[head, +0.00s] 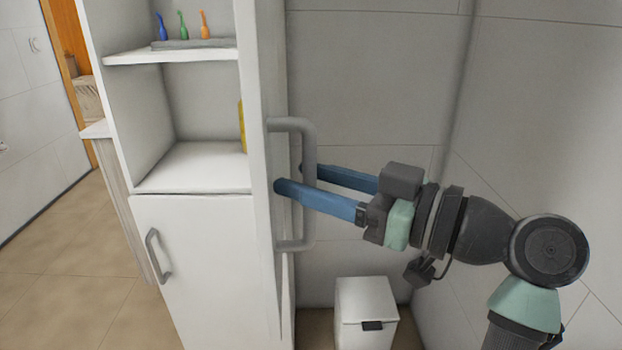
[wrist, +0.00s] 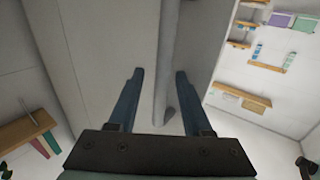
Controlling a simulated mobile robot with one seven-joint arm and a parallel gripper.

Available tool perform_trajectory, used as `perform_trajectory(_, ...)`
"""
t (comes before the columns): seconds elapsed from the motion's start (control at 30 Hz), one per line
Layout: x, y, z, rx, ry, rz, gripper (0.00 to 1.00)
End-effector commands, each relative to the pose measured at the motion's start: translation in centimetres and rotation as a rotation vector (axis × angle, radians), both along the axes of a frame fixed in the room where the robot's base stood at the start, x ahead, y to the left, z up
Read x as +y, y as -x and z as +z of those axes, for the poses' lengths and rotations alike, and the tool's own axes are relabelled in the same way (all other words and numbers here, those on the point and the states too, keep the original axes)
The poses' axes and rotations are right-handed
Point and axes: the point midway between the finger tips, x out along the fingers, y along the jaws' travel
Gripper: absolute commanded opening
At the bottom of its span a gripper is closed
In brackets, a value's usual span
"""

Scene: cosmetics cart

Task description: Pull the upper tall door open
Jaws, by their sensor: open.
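The upper tall door (head: 262,90) of the white cabinet (head: 215,225) stands swung open, seen nearly edge-on in the head view, and the shelves behind it show. Its grey bar handle (head: 297,124) is on the door's right-hand face. My gripper (head: 290,178) reaches in from the right with its blue fingers apart, one on each side of the handle's upright bar. In the wrist view my gripper (wrist: 158,72) is open and the handle bar (wrist: 164,85) runs between the fingers, nearer the right one. I cannot tell whether either finger touches it.
Small blue, green and orange items (head: 182,27) stand on the upper shelf. The lower door (head: 215,275) is shut, with its own handle (head: 158,255). A white bin (head: 366,308) stands below my arm, and tiled walls (head: 370,80) are close behind and right.

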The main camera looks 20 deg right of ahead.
Motion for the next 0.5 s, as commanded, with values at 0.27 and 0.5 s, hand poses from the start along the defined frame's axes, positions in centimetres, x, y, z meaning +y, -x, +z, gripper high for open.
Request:
perform_trajectory(0.27, -1.1, 1.0, 0.0, -0.001, -0.001, -0.003, 0.50)
perform_trajectory(0.5, -4.5, 4.9, 0.1, -0.001, 0.000, -0.005, 0.50)
